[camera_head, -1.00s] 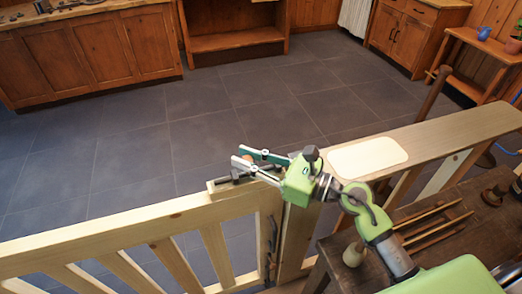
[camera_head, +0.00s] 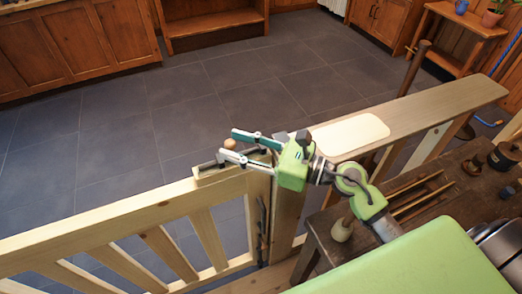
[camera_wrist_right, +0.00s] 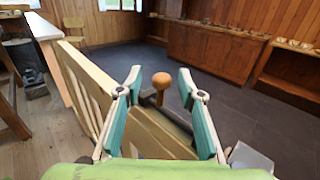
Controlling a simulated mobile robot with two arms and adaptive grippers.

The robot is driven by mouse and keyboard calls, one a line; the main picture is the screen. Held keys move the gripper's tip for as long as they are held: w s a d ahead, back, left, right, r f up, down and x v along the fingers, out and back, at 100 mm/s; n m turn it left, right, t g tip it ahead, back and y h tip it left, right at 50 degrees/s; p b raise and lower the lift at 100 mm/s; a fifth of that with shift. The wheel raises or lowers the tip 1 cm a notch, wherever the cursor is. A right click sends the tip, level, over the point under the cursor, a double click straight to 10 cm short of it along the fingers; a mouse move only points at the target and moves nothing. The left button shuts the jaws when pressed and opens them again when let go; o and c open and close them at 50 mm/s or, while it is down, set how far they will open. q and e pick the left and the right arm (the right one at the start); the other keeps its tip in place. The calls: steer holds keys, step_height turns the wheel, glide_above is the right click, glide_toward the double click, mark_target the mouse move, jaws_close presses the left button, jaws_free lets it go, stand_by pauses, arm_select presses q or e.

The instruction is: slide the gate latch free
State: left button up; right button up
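The gate latch is a dark bar (camera_head: 207,165) on a pale wooden block at the top end of the gate (camera_head: 120,220). Its round wooden knob (camera_head: 229,143) stands up from it and also shows in the right wrist view (camera_wrist_right: 161,80). My right gripper (camera_head: 229,146) reaches in over the gate post from the right. Its two teal-padded fingers are open, one on each side of the knob, with visible gaps in the wrist view. The fingers hide part of the latch bar in the head view. My left gripper is not in view.
A wide wooden rail (camera_head: 440,100) with a pale inset panel (camera_head: 350,133) runs right from the post. A dark workbench (camera_head: 440,205) with tools and turned pieces stands at the right. Cabinets (camera_head: 80,50) line the back. The tiled floor (camera_head: 200,100) beyond the gate is clear.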

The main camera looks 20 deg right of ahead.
steer(key=v, duration=0.9)
steer(key=shift+s, duration=0.2)
